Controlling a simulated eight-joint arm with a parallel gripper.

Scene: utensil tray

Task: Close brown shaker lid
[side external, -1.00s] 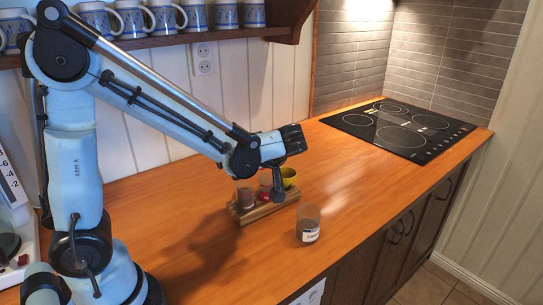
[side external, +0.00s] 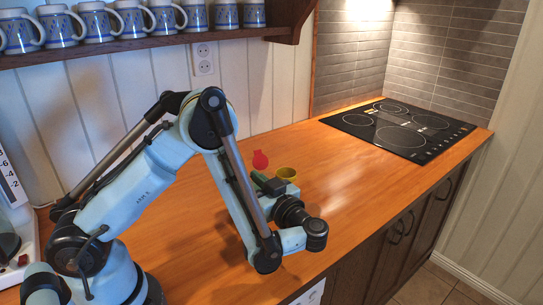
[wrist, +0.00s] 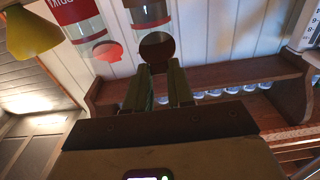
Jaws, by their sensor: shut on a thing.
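The brown shaker (wrist: 151,13) shows at the top of the wrist view. Its dark round lid (wrist: 157,46) stands open, out from the shaker's mouth. My gripper (wrist: 160,72) has its fingertips at this lid, one on each side, shut on it. In the side view my gripper (side external: 264,183) is low over the counter, and my arm hides the brown shaker and most of its wooden rack. The red shaker (wrist: 78,12) is beside the brown one, with its red lid (wrist: 107,51) open. The red lid also shows in the side view (side external: 260,160).
The wooden counter is clear toward the cooktop (side external: 398,130).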

